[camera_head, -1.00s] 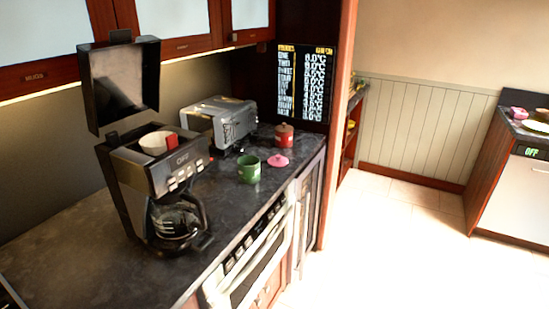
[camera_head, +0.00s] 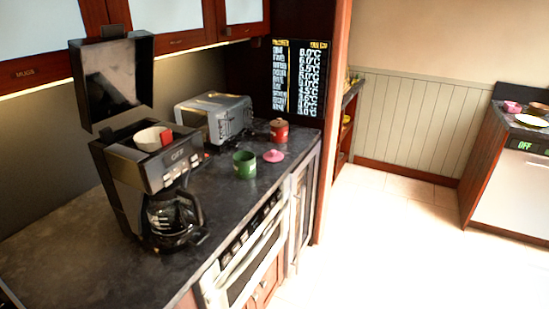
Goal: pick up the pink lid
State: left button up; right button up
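The pink lid (camera_head: 273,156) lies on the dark counter (camera_head: 75,240), to the right of an open green mug or jar (camera_head: 245,164). It is round with a small knob on top. A red canister (camera_head: 279,131) with a brown lid stands just behind it. Neither of my grippers shows in the head view.
A coffee maker (camera_head: 150,172) with its top cover raised and a glass carafe (camera_head: 172,218) stands at the front left. A silver toaster (camera_head: 214,117) stands behind. A drawer-type appliance (camera_head: 243,262) is below the counter. The floor (camera_head: 385,240) to the right is clear.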

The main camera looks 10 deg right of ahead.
aim_at(273, 156)
jog(key=l+z, duration=0.1)
jog(key=z, duration=1.1)
jog(key=i+l, duration=0.1)
jog(key=i, duration=2.05)
jog(key=i+l, duration=0.15)
jog(key=i, duration=2.05)
jog(key=u, duration=0.45)
jog(key=i+u, duration=0.15)
jog(key=u, duration=0.3)
jog(key=l+u, duration=0.1)
jog(key=u, duration=0.35)
jog(key=i+l+u, duration=0.1)
jog(key=u, duration=0.8)
